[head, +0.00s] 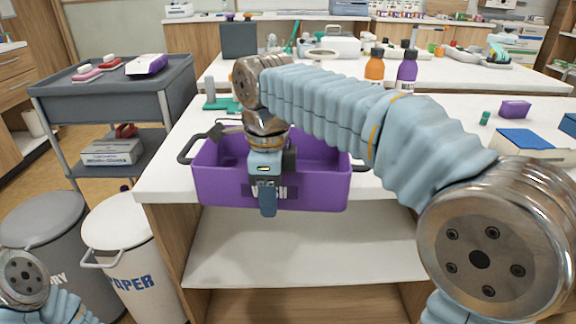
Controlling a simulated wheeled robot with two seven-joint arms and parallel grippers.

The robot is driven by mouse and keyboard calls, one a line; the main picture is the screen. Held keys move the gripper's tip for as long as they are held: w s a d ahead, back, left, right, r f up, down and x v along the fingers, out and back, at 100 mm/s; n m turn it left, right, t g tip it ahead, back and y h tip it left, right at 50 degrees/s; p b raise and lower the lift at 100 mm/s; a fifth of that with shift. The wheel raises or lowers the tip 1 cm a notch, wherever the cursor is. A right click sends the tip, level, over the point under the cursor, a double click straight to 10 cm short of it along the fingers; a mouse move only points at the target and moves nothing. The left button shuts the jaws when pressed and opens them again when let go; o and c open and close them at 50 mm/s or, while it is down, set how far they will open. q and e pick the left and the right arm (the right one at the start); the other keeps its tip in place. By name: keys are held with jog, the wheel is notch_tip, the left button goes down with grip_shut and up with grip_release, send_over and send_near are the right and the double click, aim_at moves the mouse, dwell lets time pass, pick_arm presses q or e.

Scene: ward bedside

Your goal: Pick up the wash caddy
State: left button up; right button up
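The wash caddy is a purple open-topped bin (222,186) with dark handles at its left and right ends and a partly covered label on its front. It sits upright at the front edge of the white table. My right gripper (267,196) reaches down at the middle of the caddy's front wall. One blue finger shows outside that wall, over the label. The other finger is hidden, so I cannot tell whether the wall is clamped. My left arm shows only at the bottom left corner; its gripper is out of view.
A grey cart (120,88) stands left of the table. A grey bin (40,222) and a white paper bin (118,222) stand on the floor below. Orange (375,68) and purple (406,72) bottles stand behind my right arm. An open shelf (300,245) lies under the tabletop.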

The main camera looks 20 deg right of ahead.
grip_shut()
dwell(0.5)
